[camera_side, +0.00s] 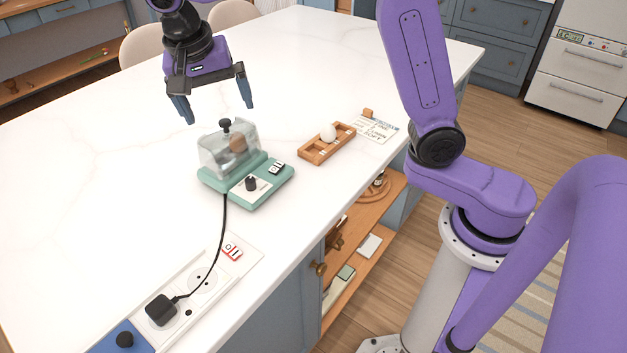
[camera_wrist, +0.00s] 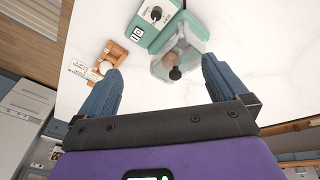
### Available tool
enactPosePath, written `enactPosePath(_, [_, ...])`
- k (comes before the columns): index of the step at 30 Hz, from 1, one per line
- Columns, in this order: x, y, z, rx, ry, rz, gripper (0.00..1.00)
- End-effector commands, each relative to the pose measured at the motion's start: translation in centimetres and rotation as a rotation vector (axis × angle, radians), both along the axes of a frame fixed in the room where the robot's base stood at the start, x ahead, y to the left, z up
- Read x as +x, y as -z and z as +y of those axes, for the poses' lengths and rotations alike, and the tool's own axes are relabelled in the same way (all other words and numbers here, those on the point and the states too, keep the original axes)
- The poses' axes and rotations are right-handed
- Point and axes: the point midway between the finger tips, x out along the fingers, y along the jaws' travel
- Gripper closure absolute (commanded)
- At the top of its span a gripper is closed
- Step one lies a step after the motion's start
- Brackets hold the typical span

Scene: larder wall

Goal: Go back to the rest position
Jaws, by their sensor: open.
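My gripper (camera_side: 218,108) is open and empty. It hangs in the air above the white worktop (camera_side: 80,200), over and a little behind a green appliance with a clear lid. In the wrist view my gripper (camera_wrist: 160,88) shows its two blue fingers spread wide, with nothing between them but the worktop and part of the appliance beyond. The fingers do not appear to touch anything.
The green appliance (camera_side: 262,190) has a clear lid (camera_side: 215,155) with a brown thing under it. Its cord runs to a black plug (camera_side: 160,310) in a socket strip. A wooden tray (camera_side: 318,155) holds a white egg-like thing (camera_side: 328,132). The worktop's left is clear.

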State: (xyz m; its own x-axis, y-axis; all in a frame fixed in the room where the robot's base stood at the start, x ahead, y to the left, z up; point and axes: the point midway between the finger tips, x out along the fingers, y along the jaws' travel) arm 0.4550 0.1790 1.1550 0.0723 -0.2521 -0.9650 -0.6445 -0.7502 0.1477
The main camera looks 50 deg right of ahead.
Motion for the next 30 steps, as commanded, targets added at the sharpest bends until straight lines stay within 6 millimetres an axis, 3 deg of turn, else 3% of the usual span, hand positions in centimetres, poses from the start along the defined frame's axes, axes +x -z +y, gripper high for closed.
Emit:
enactPosePath(11, [-10.3, 2.1, -2.8, 0.065, -0.683, 0.133, 0.0])
enactPosePath(24, [-23.5, 6.1, -9.2, 0.117, -1.446, 0.226, 0.0])
enactPosePath(30, [-27.7, 7.7, -11.7, 0.125, -1.692, 0.242, 0.0])
